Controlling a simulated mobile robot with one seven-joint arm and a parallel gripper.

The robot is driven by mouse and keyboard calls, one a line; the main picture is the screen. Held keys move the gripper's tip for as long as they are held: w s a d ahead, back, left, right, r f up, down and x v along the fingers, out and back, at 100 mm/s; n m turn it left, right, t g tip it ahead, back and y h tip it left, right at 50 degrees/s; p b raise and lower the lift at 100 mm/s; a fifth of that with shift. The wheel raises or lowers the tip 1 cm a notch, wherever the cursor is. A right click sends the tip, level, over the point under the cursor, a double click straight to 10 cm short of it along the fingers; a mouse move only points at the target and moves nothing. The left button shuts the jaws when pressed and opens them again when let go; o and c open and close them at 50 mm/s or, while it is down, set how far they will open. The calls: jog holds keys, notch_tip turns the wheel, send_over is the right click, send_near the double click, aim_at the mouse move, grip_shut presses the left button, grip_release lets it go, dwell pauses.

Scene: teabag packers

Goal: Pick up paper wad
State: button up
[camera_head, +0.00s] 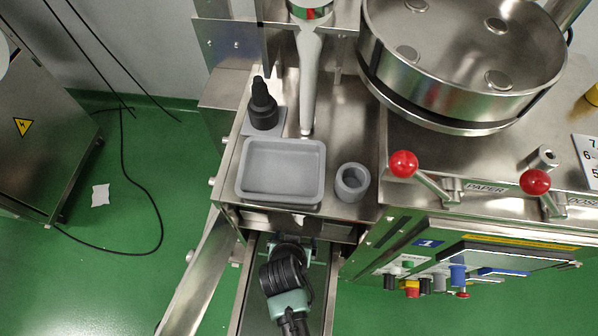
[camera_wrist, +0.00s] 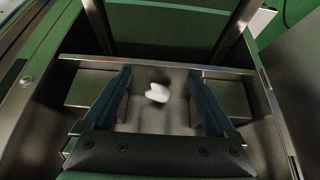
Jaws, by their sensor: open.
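A small white paper wad (camera_wrist: 157,92) lies on a dull metal surface inside a narrow metal channel in the wrist view. It appears between the two blue-grey fingers of my gripper (camera_wrist: 159,76), with a gap on each side. My gripper is open and empty; I cannot tell how far above the wad the fingers are. In the head view my gripper (camera_head: 291,243) is over the channel, just in front of the machine's front ledge. The wad is hidden in that view.
Metal walls (camera_wrist: 268,115) close in the channel on both sides. Red-knobbed levers (camera_head: 404,164) stand to the right. A flat white scrap (camera_head: 100,195) lies on the green floor.

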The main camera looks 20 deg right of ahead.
aim_at(299, 217)
jog(key=w+d, duration=0.2)
jog(key=w, duration=0.1)
jog(key=w+d, duration=0.1)
jog(key=shift+w+f, duration=0.2)
jog(key=shift+w, duration=0.15)
jog(key=shift+w+d+f, duration=0.1)
jog(key=shift+d+f, duration=0.05)
jog(key=shift+f, duration=0.15)
jog(key=c, duration=1.4)
jog(key=shift+c, duration=0.2)
